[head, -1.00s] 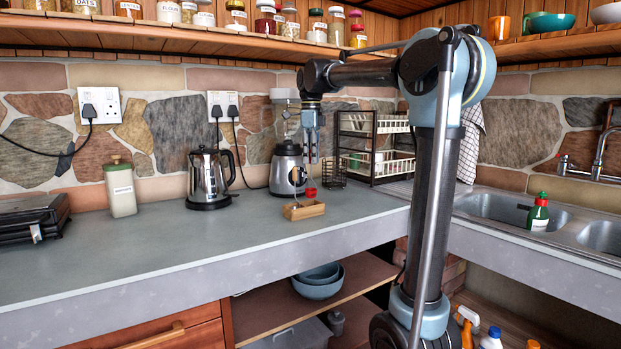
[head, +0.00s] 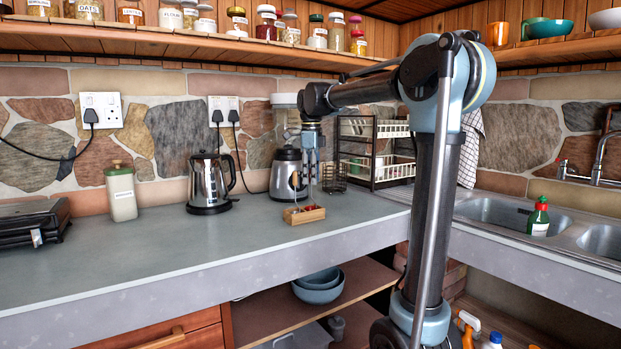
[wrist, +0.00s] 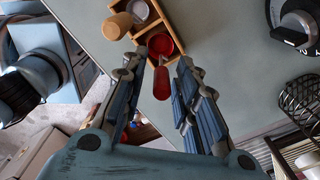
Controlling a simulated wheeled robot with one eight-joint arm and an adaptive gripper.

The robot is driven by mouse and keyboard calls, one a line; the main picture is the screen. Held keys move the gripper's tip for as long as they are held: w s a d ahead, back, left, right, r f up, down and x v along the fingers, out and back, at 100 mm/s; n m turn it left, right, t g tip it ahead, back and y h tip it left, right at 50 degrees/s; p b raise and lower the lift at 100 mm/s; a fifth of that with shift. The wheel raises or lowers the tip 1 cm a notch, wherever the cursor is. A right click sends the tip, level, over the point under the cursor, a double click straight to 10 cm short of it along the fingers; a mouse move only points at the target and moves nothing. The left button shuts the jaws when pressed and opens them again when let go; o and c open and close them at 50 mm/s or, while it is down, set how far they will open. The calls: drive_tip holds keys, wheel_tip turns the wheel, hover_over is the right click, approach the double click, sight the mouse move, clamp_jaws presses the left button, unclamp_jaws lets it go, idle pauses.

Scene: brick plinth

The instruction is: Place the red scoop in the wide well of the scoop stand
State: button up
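The red scoop (wrist: 162,45) has its round bowl in the end compartment of the wooden scoop stand (wrist: 148,28). Its red handle rises toward the wrist camera, between my fingers. My gripper (wrist: 163,68) is open around the handle, with a narrow gap showing on each side. In the head view my gripper (head: 313,180) points down just above the stand (head: 305,217), and only a little red shows there. Another scoop with a tan handle (wrist: 115,26) sits in the neighbouring compartment. The stand's far end is cut off in the wrist view, so I cannot compare all well widths.
A blender (head: 287,175) and a wire basket (head: 334,178) stand behind the scoop stand, with a dish rack (head: 375,155) to the right. A kettle (head: 208,180) stands to the left. The counter (head: 170,245) in front and left is clear.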

drive_tip(key=shift+r, duration=0.1)
wheel_tip(320, 180, up, 12)
idle(0.8)
drive_tip(key=s+d+f+n+t, duration=0.1)
drive_tip(key=s+d+f+n, duration=1)
drive_tip(key=s+d+f, duration=0.6)
drive_tip(key=s+d+f+n, duration=0.1)
drive_tip(key=s+f+n, duration=0.2)
drive_tip(key=s+f, duration=0.2)
drive_tip(key=s+d+f+n, duration=0.1)
drive_tip(key=s+f+n, duration=0.2)
drive_tip(key=f, duration=0.8)
drive_tip(key=s+d+f+n+t, duration=0.1)
drive_tip(key=s+d+f+n, duration=0.1)
drive_tip(key=s+f, duration=0.4)
wheel_tip(320, 180, down, 3)
drive_tip(key=shift+s+r+n, duration=0.2)
drive_tip(key=shift+s+n, duration=0.2)
drive_tip(key=shift+n, duration=0.3)
drive_tip(key=shift+d, duration=0.15)
